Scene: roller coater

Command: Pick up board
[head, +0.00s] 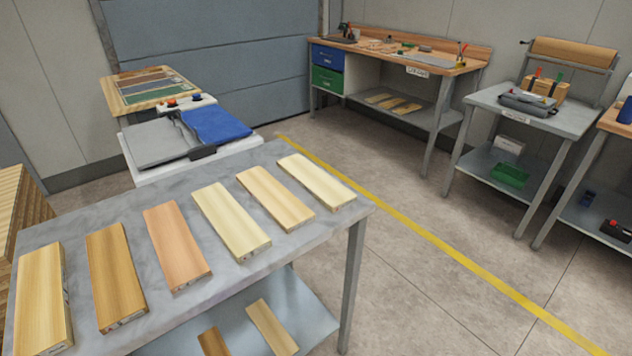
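Several wooden boards lie flat in a row on a grey metal table in the front left of the head view. From left to right there is a pale yellow board (44,298), a golden-brown board (115,275), a reddish board (177,245), a light cream board (230,220), a tan board (274,198) and another pale board (316,182). They lie apart with bare tabletop (195,298) between them. Two more boards, one pale (271,327) and one brown (213,342), lie on the lower shelf. My gripper is not in view.
A white-topped machine with a grey and blue cover (215,125) stands behind the table. A workbench (440,62) and a smaller metal table (560,115) stand at the back right. Open floor (470,250) with a yellow line lies right of the table.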

